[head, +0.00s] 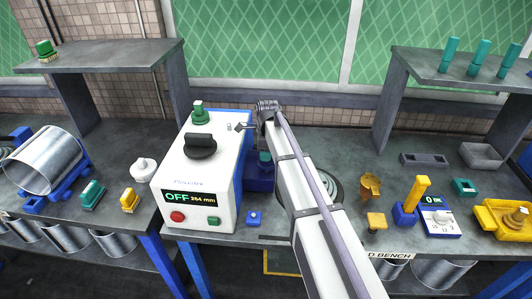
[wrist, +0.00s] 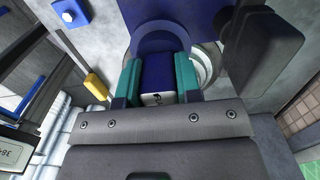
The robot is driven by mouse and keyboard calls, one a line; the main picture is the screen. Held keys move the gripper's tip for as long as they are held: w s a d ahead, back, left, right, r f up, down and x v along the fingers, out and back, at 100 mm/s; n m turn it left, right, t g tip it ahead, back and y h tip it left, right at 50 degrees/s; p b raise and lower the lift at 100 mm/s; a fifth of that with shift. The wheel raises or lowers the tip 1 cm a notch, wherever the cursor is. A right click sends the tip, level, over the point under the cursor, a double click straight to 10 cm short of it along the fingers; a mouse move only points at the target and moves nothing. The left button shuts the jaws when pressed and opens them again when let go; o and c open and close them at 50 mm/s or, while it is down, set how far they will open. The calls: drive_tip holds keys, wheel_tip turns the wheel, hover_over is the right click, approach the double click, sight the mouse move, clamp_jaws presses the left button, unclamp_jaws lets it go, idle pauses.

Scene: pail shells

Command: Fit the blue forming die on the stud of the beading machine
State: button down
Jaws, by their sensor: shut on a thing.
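In the wrist view my gripper (wrist: 158,80) has its two teal fingers shut on the blue forming die (wrist: 158,68), gripped by a dark blue block with a small pale marked face. A round blue disc (wrist: 160,38) shows beyond the fingers; I cannot tell whether it is part of the die or of the machine. In the head view the beading machine (head: 200,165) is a white box with a blue side, a black knob and a display reading OFF and 254 mm. My arm covers much of the area to its right. The stud is not visible, so I cannot tell whether the die touches it.
A yellow-handled tool (head: 417,194), a scale (head: 438,221) and yellow pieces stand farther right. A metal shell (head: 42,162) rests in a blue cradle at left. Raised shelves stand at both sides.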

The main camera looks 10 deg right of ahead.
drive_tip(key=shift+f+b, duration=1.6)
drive_tip(key=c, duration=0.7)
unclamp_jaws()
wheel_tip(320, 180, up, 11)
drive_tip(key=p, duration=1.1)
drive_tip(key=shift+s+d+r, duration=0.1)
drive_tip(key=shift+d+r, duration=0.05)
drive_tip(key=shift+f, duration=0.2)
drive_tip(key=n, duration=0.2)
drive_tip(key=shift+n, duration=0.4)
drive_tip(key=s+f+n+b, duration=0.2)
drive_tip(key=s+n, duration=0.4)
drive_tip(key=s, duration=0.3)
drive_tip(key=s+f+n+b, duration=0.2)
drive_tip(key=s+n, duration=0.4)
drive_tip(key=s, duration=0.3)
drive_tip(key=s+f+n+b, duration=0.2)
drive_tip(key=s+n, duration=0.4)
drive_tip(key=s, duration=0.3)
drive_tip(key=shift+s+f+n, duration=0.15)
drive_tip(key=shift+s+n, duration=0.15)
drive_tip(key=shift+n, duration=0.1)
